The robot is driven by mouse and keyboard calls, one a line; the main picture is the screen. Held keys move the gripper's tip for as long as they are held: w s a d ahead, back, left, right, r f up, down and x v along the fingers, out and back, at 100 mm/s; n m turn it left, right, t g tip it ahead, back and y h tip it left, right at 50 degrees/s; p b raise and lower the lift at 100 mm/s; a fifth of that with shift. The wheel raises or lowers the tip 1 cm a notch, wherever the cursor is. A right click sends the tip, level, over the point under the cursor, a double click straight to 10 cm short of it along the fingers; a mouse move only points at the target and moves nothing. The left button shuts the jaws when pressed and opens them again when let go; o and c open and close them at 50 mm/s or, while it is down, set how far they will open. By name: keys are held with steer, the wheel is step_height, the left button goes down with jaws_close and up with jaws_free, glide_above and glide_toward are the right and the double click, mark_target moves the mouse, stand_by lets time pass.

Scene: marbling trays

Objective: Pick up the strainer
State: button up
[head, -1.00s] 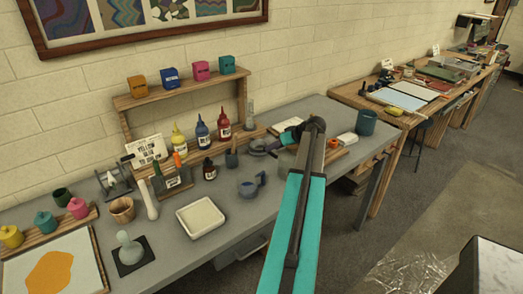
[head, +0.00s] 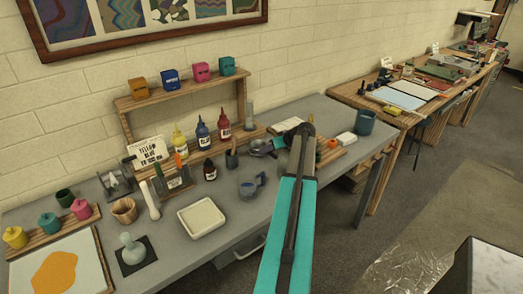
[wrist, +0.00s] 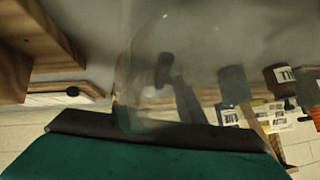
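A dark, round, shallow thing that looks like the strainer (head: 261,147) lies towards the back of the grey bench in the head view, in front of the clear cylinder. My gripper (head: 278,143) is at the end of my teal arm, just right of it and very close. I cannot tell whether they touch. The fingertips are too small and partly hidden by the arm, so their opening does not show. In the wrist view a dark green part with a dark edge fills the bottom, and a blurred see-through shape covers the middle. The strainer is not clear there.
A clear cylinder (head: 250,117) stands close behind the gripper. Colour bottles (head: 224,128) stand to its left, below a wooden shelf (head: 185,92). A grey-blue pot (head: 250,187) and white tray (head: 202,218) are in front. A teal cup (head: 365,122) is at right.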

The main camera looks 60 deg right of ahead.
jaws_close()
steer(key=shift+r, duration=0.15)
stand_by(0.4)
step_height(320, 180, up, 10)
steer(key=b, duration=0.3)
stand_by(0.5)
stand_by(0.5)
